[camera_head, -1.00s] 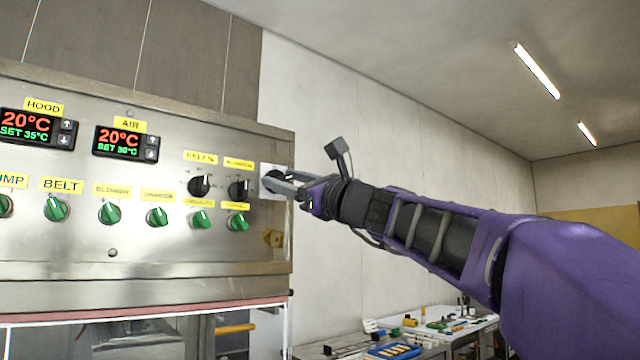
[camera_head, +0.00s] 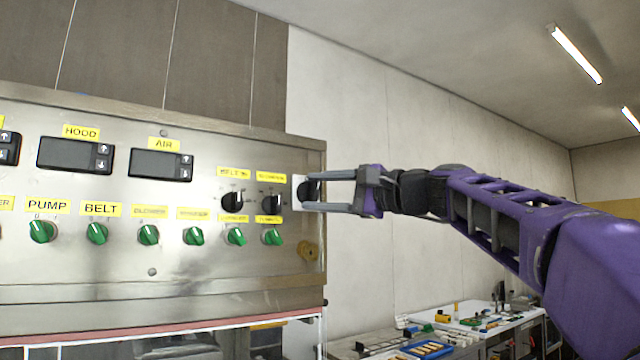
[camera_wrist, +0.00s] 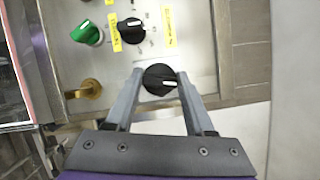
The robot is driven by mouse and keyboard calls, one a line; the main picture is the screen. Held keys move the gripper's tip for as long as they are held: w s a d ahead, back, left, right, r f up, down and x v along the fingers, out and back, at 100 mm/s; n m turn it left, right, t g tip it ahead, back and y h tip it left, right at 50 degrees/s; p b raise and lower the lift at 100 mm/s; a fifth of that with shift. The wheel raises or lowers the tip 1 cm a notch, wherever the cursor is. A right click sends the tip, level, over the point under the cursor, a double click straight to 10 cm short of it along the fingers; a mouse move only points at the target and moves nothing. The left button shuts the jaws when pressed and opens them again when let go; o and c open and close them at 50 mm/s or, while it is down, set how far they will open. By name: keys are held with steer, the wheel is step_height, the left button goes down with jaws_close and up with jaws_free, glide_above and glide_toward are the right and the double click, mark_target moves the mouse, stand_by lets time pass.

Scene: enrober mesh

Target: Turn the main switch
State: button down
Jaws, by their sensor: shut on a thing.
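The main switch (camera_head: 310,189) is a round black knob on a pale square plate at the right end of the steel control panel. In the wrist view the knob (camera_wrist: 160,79) sits between my two grey fingers, with its white mark pointing sideways to the right. My gripper (camera_head: 318,190) is shut on the knob, with a finger along either side of it in the wrist view (camera_wrist: 160,82). The fingers partly hide the knob in the head view. The hood display (camera_head: 68,154) and air display (camera_head: 154,164) are dark.
The panel (camera_head: 110,265) carries a row of green knobs, with two black dials (camera_head: 232,201) left of the main switch. A brass-coloured fitting (camera_head: 308,250) sits below it. A bench with tools and a blue tray (camera_head: 425,350) stands at the lower right.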

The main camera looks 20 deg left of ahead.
steer(key=shift+r+n+h+p, duration=0.1)
steer(key=shift+n+h+p, duration=0.3)
steer(key=shift+n, duration=0.8)
steer(key=shift+c, duration=1.4)
jaws_free()
steer(key=b+v, duration=0.2)
steer(key=v, duration=1.5)
steer(key=shift+d+b, duration=0.25)
steer(key=shift+b, duration=0.15)
steer(key=shift+w, duration=0.1)
